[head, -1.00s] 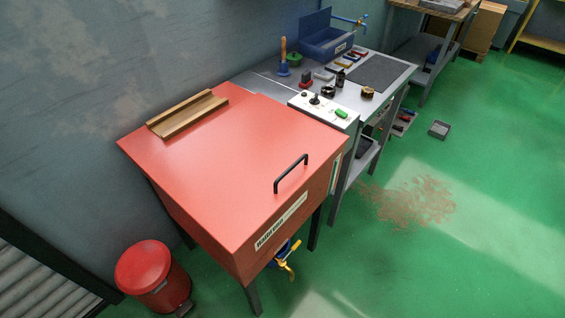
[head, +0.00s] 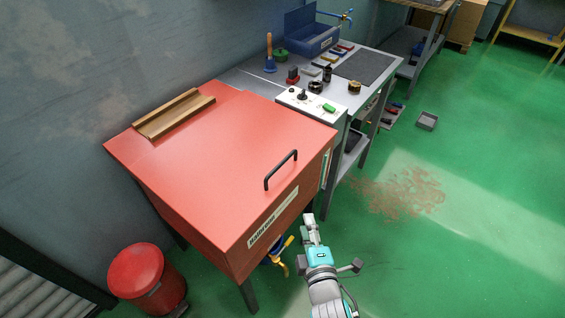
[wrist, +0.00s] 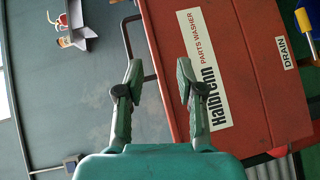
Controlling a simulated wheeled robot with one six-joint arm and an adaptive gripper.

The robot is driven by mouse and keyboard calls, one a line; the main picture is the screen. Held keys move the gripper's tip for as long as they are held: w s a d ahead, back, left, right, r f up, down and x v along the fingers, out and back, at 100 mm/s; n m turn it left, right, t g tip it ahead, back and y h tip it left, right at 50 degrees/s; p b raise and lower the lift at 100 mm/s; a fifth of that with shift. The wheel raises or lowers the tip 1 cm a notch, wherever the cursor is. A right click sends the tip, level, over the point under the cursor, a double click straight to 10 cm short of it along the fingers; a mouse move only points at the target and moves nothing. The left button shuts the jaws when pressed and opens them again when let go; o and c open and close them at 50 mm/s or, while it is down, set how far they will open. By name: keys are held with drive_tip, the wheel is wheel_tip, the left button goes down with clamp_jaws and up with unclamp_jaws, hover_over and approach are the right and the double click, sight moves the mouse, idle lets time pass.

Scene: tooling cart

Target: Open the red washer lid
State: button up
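The red washer lid (head: 215,150) is shut flat on the red parts washer, whose front (head: 275,225) carries a white label (wrist: 205,70). A black bar handle (head: 281,170) stands on the lid near its front edge. My gripper (head: 308,220) is in front of the washer, to the right of the label and apart from the handle. In the wrist view its two fingers (wrist: 158,75) are spread with nothing between them. Part of the handle (wrist: 128,45) shows beyond the left finger there.
A wooden channel (head: 174,113) lies on the lid's back left. A control box (head: 311,103) and a grey bench (head: 375,58) with small tools adjoin the right side. A red bin (head: 147,278) stands at left. A yellow-handled drain tap (head: 283,262) juts below.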

sight(283, 161)
drive_tip(key=w+a+r+n, duration=0.3)
drive_tip(key=w+a+r, duration=0.25)
drive_tip(key=w, duration=0.25)
drive_tip(key=x, duration=1)
drive_tip(key=shift+d+r, duration=0.2)
drive_tip(key=shift+r, duration=0.1)
clamp_jaws()
